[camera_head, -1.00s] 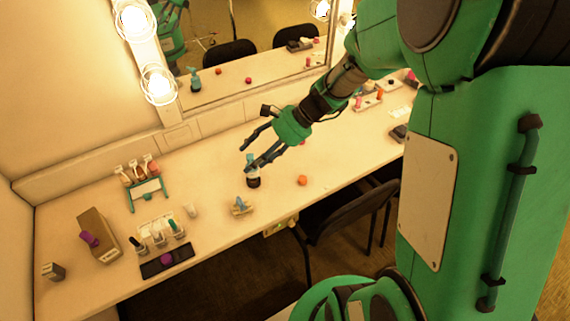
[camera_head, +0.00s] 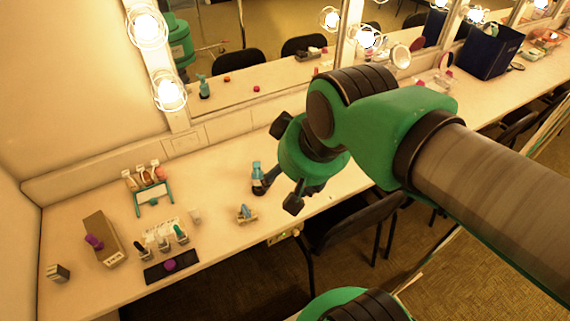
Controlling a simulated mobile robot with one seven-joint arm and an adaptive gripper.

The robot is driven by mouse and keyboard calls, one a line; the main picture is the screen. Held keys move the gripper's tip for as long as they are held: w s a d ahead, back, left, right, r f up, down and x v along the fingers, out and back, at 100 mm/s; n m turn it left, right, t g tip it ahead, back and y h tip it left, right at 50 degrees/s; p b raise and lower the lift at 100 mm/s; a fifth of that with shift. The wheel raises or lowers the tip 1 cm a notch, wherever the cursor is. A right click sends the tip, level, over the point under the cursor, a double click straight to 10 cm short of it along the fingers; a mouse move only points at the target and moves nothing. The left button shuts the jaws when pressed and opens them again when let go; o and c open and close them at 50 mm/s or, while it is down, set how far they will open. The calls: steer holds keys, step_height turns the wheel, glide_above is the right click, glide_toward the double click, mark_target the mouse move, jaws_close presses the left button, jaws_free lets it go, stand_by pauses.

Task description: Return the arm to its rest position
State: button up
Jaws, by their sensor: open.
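My arm crosses the right of the head view from the lower right. My gripper (camera_head: 283,190) is over the front part of the counter, pointing down and away from the camera. Its fingers are spread and I see nothing held between them; the wrist hides part of it. A dark bottle with a blue top (camera_head: 257,179) stands upright on the counter just left of the fingers. I cannot tell whether a finger touches it.
The counter (camera_head: 215,177) has a small yellowish item with a blue part (camera_head: 246,213), a dark mat (camera_head: 171,267), a tan box (camera_head: 102,239) and a teal-framed rack (camera_head: 153,196). A mirror (camera_head: 240,80) stands behind. A dark chair (camera_head: 345,222) is at the front. A blue bin (camera_head: 492,50) stands far right.

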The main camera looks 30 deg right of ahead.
steer(key=shift+s+d+r+n, duration=0.2)
steer(key=shift+s+r+n, duration=0.1)
steer(key=shift+r, duration=0.05)
